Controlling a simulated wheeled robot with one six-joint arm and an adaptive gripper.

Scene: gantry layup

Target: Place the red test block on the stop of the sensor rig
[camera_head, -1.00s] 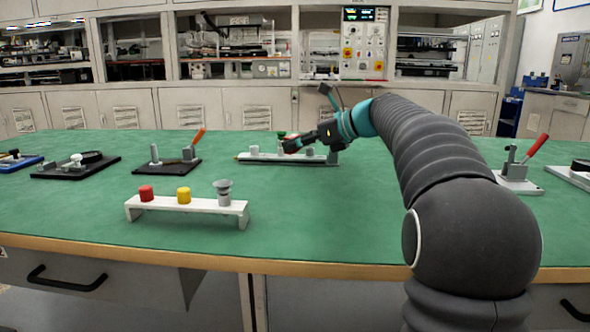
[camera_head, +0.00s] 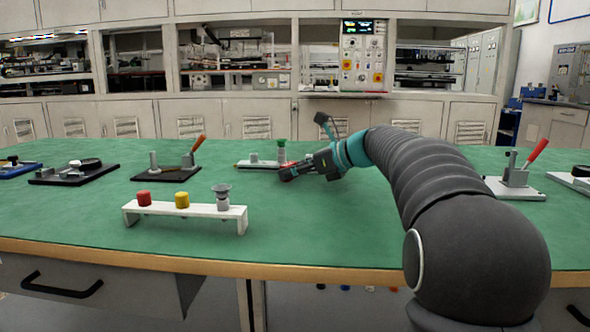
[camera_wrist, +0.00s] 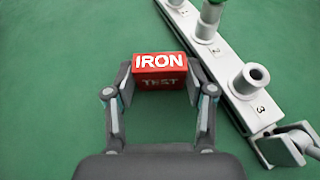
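The red test block (camera_wrist: 160,66), lettered IRON and TEST, sits between the two fingers of my gripper (camera_wrist: 160,82) in the wrist view. The fingers bear on its two ends. My gripper (camera_head: 288,172) is low over the green table, just in front of the sensor rig. The sensor rig (camera_head: 246,164) is a pale rail with upright posts. In the wrist view the rig (camera_wrist: 226,70) runs diagonally to the right of the block, with marks 1, 2 and 3. A hollow post stands by mark 3 and a small bracket (camera_wrist: 284,150) is at the near end. The block is apart from the rig.
A white stand (camera_head: 190,212) with red, yellow and grey knobs is nearer on the table. A black-based fixture with an orange lever (camera_head: 168,172) is to the left. A fixture with a red lever (camera_head: 515,187) is far right. Open table lies around my gripper.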

